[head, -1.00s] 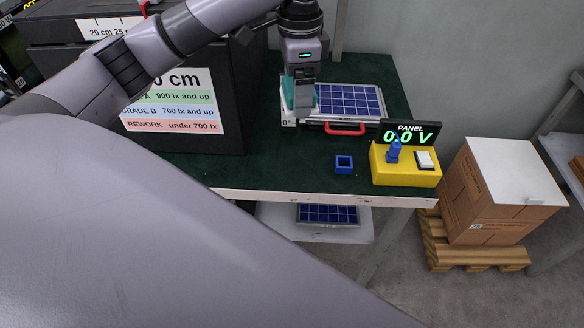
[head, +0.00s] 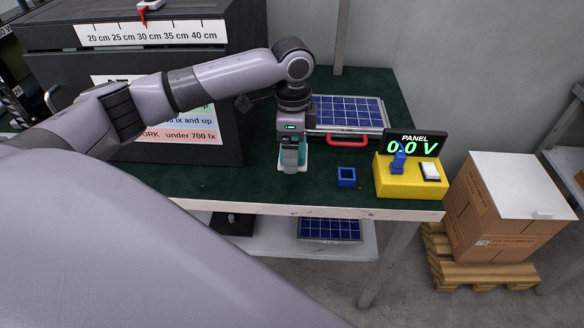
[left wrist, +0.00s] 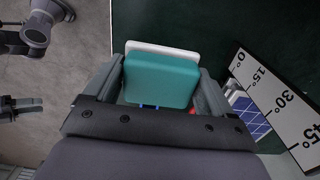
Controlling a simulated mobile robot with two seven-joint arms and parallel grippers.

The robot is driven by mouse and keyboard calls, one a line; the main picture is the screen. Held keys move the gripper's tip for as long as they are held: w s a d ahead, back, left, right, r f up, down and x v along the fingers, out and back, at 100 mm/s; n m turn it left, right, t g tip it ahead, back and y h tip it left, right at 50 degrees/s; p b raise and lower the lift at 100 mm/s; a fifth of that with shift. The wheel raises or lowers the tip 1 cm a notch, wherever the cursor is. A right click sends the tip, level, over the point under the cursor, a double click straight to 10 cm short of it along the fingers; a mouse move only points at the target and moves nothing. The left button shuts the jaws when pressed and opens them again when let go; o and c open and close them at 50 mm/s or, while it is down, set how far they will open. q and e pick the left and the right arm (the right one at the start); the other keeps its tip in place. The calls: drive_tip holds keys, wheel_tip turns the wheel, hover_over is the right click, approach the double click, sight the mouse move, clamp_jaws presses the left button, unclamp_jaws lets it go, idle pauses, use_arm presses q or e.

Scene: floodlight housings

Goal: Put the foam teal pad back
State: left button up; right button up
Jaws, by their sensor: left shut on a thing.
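The teal pad (left wrist: 162,78) is between the fingers of my left gripper in the left wrist view, with a white layer showing along its far edge. My left gripper (head: 291,166) is shut on it. In the head view the pad (head: 303,158) shows partly behind the fingers, low over the green bench top, left of the blue square ring (head: 346,177). I cannot tell whether the pad touches the bench.
A solar panel (head: 348,112) with a red handle (head: 347,140) lies behind the gripper. The yellow panel meter box (head: 411,178) stands at the right, reading 0.0 V. A black housing (head: 228,130) stands left. An angle scale (left wrist: 285,100) shows in the wrist view.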

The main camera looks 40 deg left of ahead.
sight(292, 178)
use_arm(q)
wheel_tip(292, 178, down, 6)
drive_tip(key=shift+r+b, duration=0.15)
drive_tip(key=shift+b, duration=0.2)
drive_tip(key=shift+f, duration=0.2)
drive_tip(key=shift+f, duration=0.1)
drive_tip(key=o, duration=0.8)
wheel_tip(292, 178, up, 11)
drive_tip(key=shift+r+p, duration=0.15)
drive_tip(key=shift+p, duration=0.5)
drive_tip(key=shift+r, duration=0.5)
